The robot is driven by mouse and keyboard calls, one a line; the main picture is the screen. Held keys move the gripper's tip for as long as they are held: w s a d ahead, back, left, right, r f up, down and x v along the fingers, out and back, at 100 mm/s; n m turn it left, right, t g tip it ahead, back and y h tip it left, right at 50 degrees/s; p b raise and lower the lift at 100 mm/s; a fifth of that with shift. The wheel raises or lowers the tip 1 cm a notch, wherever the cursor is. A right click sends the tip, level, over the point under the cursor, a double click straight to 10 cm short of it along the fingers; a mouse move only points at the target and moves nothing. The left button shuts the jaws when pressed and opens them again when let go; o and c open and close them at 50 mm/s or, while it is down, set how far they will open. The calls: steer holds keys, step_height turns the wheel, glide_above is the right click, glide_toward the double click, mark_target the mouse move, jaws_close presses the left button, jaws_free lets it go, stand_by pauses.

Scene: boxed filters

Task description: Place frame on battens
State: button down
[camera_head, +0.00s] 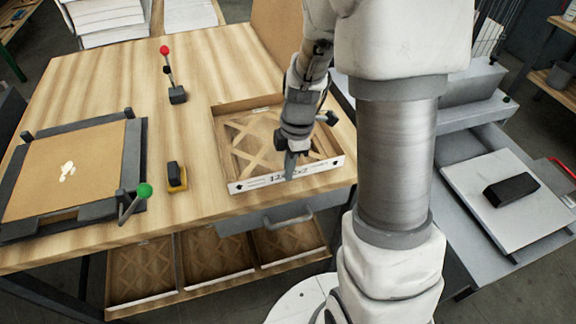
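A shallow square frame (258,182) with a white printed front edge and a tan lattice inside is at the right front of the wooden table. I cannot tell whether it rests flat on the table or is slightly raised. My gripper (290,165) points down at the middle of the frame's front edge. One finger shows in front of the printed side; the other is hidden, so its grip is unclear. I cannot clearly pick out the battens. Dark bars (131,160) border a tan board (65,170) in a fixture at the left.
A lever with a red knob (164,50) and one with a green knob (144,190) stand on the table (205,65). A small yellow-and-black item (176,178) lies between fixture and frame. More lattice frames (215,255) sit on a lower shelf. A grey bench (510,200) stands right.

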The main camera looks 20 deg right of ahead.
steer(key=shift+f, duration=0.1)
steer(key=shift+f+b, duration=0.1)
steer(key=shift+b, duration=0.2)
steer(key=c, duration=1.1)
jaws_free()
step_height(320, 180, up, 12)
steer(key=d, duration=0.1)
steer(key=s+r+m+t, duration=0.2)
steer(key=s+r+m, duration=0.1)
steer(key=m, duration=0.3)
steer(key=s+a+r+m+t+h, duration=0.1)
steer(key=s+r+m, duration=0.2)
steer(key=s+m, duration=0.3)
steer(key=s+a+r+m+t, duration=0.1)
steer(key=s+r+m+t, duration=0.1)
steer(key=s+r+m, duration=0.2)
steer(key=shift+s+a+m+t+p, duration=0.1)
steer(key=shift+s+m+t+p, duration=0.25)
steer(key=shift+s+m, duration=0.5)
